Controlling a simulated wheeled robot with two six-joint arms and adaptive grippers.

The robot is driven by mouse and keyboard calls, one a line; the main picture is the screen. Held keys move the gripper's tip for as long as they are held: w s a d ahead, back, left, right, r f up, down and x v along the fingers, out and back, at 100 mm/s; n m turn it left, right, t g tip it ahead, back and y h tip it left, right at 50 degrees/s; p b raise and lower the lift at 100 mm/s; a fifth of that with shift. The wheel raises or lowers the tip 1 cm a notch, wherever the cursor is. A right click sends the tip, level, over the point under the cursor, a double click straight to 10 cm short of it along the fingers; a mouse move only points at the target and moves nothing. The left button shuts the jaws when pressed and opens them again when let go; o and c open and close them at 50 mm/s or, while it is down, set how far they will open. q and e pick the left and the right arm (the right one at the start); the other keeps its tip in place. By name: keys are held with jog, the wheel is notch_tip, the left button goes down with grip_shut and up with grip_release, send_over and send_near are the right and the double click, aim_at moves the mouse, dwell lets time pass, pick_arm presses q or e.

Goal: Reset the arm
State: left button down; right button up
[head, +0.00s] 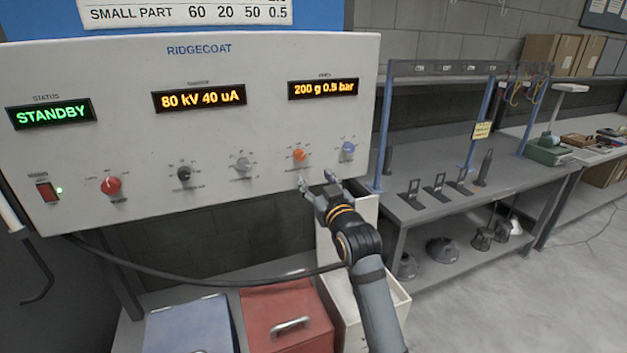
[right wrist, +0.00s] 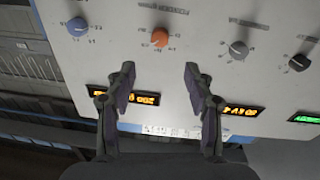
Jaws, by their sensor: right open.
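My right gripper (head: 317,184) is open and empty in the head view. It is in front of the lower right part of the white RIDGECOAT control panel (head: 130,75), just below the orange knob (head: 299,155) and the blue knob (head: 348,148). In the right wrist view my right gripper (right wrist: 158,75) has its two fingers spread, with nothing between them. The orange knob (right wrist: 160,37) is beyond the fingertips, and the blue knob (right wrist: 77,26) is to its left. I cannot tell the exact gap to the panel. My left gripper is not in view.
A grey workbench (head: 440,205) with small stands is to the right. A red box (head: 285,315) and a blue box (head: 190,325) sit below the panel. A black cable (head: 200,282) hangs under it. The panel also carries a red knob (head: 111,186) and a green STANDBY display (head: 50,114).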

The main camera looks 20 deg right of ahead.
jog(key=s+d+f+g, duration=0.1)
jog(key=s+f+g, duration=0.3)
jog(key=f, duration=0.6)
jog(key=s+f+g, duration=0.3)
jog(key=s+f, duration=0.4)
jog(key=f, duration=0.3)
jog(key=s+d+f+g, duration=0.1)
jog(key=s+f+g, duration=0.4)
jog(key=s, duration=0.5)
jog(key=s+f+g, duration=0.2)
jog(key=s+f, duration=0.6)
jog(key=s, duration=0.3)
notch_tip(320, 180, down, 25)
jog(key=s+d+g, duration=0.2)
jog(key=d, duration=0.1)
jog(key=s+f+g, duration=0.1)
jog(key=s+f, duration=1.7)
jog(key=s, duration=0.2)
jog(key=shift+d+m, duration=0.4)
